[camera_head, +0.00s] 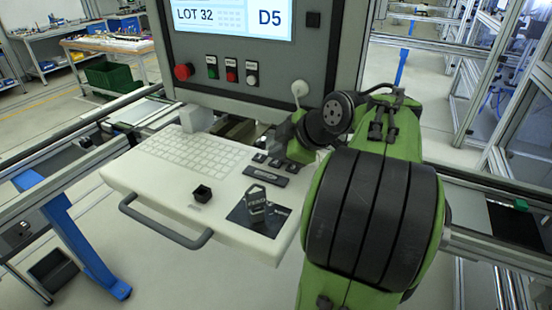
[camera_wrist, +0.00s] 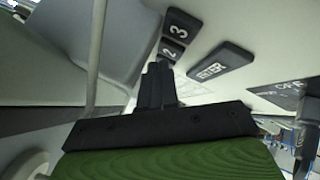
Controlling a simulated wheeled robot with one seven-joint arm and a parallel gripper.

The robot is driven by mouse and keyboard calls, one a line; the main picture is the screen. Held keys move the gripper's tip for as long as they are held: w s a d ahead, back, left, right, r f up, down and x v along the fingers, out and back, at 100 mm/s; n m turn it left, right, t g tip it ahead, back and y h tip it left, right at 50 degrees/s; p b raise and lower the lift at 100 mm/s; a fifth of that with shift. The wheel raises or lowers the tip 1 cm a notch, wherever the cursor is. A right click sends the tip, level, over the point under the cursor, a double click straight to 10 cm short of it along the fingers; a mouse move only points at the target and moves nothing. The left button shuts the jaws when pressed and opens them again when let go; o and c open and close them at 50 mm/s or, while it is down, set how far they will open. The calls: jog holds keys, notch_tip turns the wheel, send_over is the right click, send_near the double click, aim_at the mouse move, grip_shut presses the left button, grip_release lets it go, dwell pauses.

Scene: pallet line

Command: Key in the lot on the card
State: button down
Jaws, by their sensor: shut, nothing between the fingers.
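The screen (camera_head: 235,18) on the grey console reads LOT 32 and D5. On the white keyboard shelf (camera_head: 150,185) is a short row of black number keys (camera_head: 260,158) with a long black ENTER key (camera_head: 266,177) in front. In the wrist view I read the 3 key (camera_wrist: 182,24), the 2 key (camera_wrist: 171,51) and the ENTER key (camera_wrist: 222,66). My gripper (camera_wrist: 159,68) is shut and empty, its tips beside the 2 key. Whether they touch a key I cannot tell. Any key behind the fingers is hidden. In the head view my arm hides the fingers.
Console buttons include a red knob (camera_head: 183,71). A grey handle (camera_head: 165,226) runs along the shelf's front.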

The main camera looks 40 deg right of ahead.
aim_at(278, 164)
jog(key=shift+r, duration=0.3)
jog(key=shift+r, duration=0.15)
notch_tip(278, 164, up, 5)
jog(key=p, duration=0.4)
jog(key=shift+p, duration=0.3)
dwell(0.3)
